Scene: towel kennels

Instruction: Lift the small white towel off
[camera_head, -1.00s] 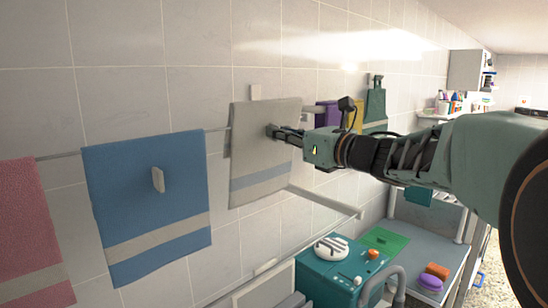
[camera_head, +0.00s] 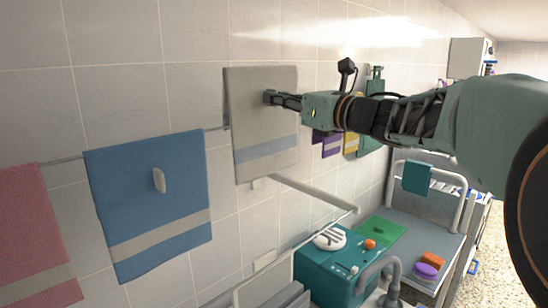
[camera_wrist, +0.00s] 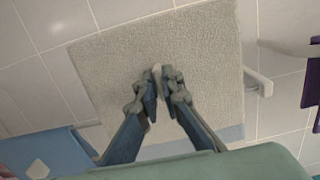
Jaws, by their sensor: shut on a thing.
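The small white towel (camera_head: 262,130), greyish with a pale blue band near its lower edge, hangs upright in the head view. Its top edge is above the line of the wall rail (camera_head: 60,160), and its lower edge is above a pale bar on the wall. My gripper (camera_head: 271,97) is shut on the towel at a small pale tab on its upper front. The wrist view shows my fingertips (camera_wrist: 158,78) closed around this tab, with the towel (camera_wrist: 210,60) spread behind them. The towel hides the rail behind it.
A blue towel (camera_head: 150,205) and a pink towel (camera_head: 35,235) hang on the rail to the left. Purple and yellow cloths (camera_head: 327,145) hang to the right, behind my arm. A teal box (camera_head: 335,272) and a grey table (camera_head: 415,235) stand below.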

